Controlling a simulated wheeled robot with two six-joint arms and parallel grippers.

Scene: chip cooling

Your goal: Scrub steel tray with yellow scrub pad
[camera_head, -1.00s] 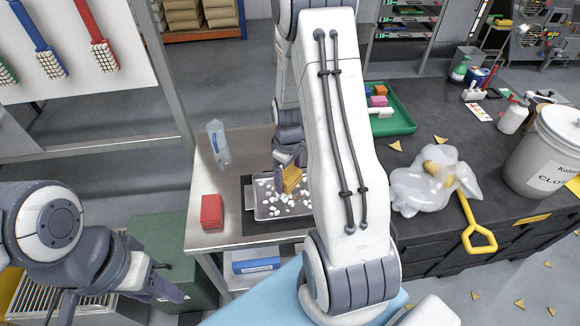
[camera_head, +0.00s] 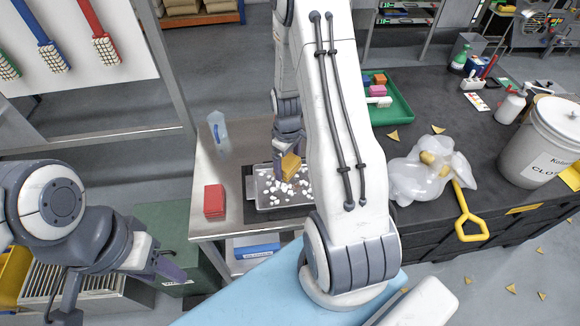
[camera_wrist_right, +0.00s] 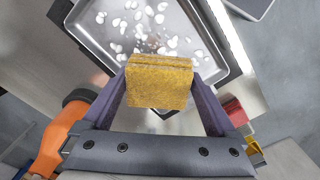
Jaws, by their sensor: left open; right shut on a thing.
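The steel tray (camera_head: 268,203) lies on a dark mat on the steel table, with white bits scattered over its floor. It also shows in the right wrist view (camera_wrist_right: 236,62). My right gripper (camera_head: 291,152) is shut on the yellow scrub pad (camera_head: 290,166) over the tray. In the right wrist view the pad (camera_wrist_right: 158,84) sits between both fingers; whether it touches the tray floor I cannot tell. My right arm hides the tray's right side in the head view. My left gripper (camera_head: 130,293) is open and empty at the lower left, away from the table.
A red block (camera_head: 214,200) lies on the steel table (camera_head: 222,172) left of the tray, and a clear bottle (camera_head: 219,132) stands at the back left. The dark counter on the right holds a green tray (camera_head: 397,107), a plastic bag (camera_head: 412,178) and a white bucket (camera_head: 540,140).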

